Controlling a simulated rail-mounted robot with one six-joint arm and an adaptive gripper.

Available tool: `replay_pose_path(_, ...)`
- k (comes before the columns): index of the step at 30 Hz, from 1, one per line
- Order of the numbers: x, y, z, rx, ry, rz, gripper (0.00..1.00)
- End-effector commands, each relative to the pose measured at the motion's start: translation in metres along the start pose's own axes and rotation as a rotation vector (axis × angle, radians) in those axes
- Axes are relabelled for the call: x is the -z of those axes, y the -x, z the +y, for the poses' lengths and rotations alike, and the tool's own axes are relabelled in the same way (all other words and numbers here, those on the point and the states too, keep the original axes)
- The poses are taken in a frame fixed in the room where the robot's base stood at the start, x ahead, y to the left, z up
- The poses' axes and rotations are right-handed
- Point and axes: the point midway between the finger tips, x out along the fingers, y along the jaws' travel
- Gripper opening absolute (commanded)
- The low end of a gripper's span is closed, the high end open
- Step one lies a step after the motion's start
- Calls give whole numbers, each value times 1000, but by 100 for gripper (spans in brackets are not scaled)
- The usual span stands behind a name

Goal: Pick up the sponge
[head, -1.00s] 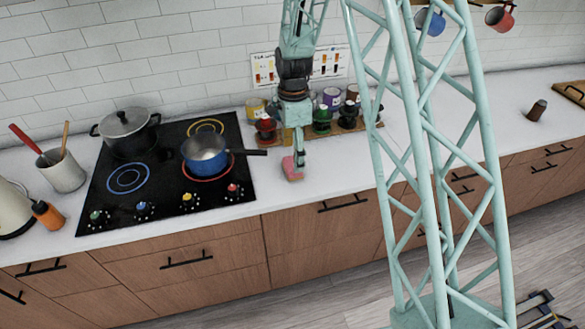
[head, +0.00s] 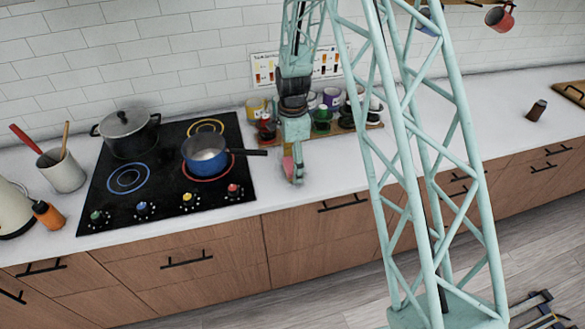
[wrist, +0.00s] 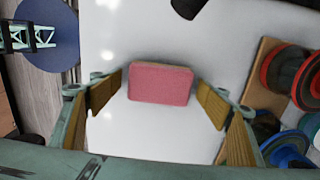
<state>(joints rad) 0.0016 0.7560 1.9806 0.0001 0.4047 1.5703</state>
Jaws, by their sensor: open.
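The pink sponge (wrist: 160,85) lies on the white counter, between and just beyond my fingertips in the wrist view. A thin tan edge shows along its far side. In the head view only a small pink part of the sponge (head: 288,165) shows, beside my gripper (head: 293,178). My gripper (wrist: 163,88) is open, with one wood-coloured finger pad on each side of the sponge and a gap on both sides. It points down at the counter, right of the stove. I cannot tell the exact height of the fingertips above the counter.
A blue pot (head: 205,157) on the black cooktop (head: 150,195) has its handle pointing toward my gripper. A wooden board (head: 375,126) with several jars and cups stands behind my gripper.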

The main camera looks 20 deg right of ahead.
Motion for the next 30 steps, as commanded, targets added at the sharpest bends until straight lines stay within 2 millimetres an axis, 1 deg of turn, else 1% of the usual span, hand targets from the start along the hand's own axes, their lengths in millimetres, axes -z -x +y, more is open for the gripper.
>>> replay_pose_path(14, 0, 0, 0, 0, 0, 0, 70)
replay_pose_path(21, 0, 0, 0, 0, 0, 0, 48)
replay_pose_path(22, 0, 0, 0, 0, 0, 0, 46)
replay_pose_path(30, 0, 0, 0, 0, 0, 0, 45)
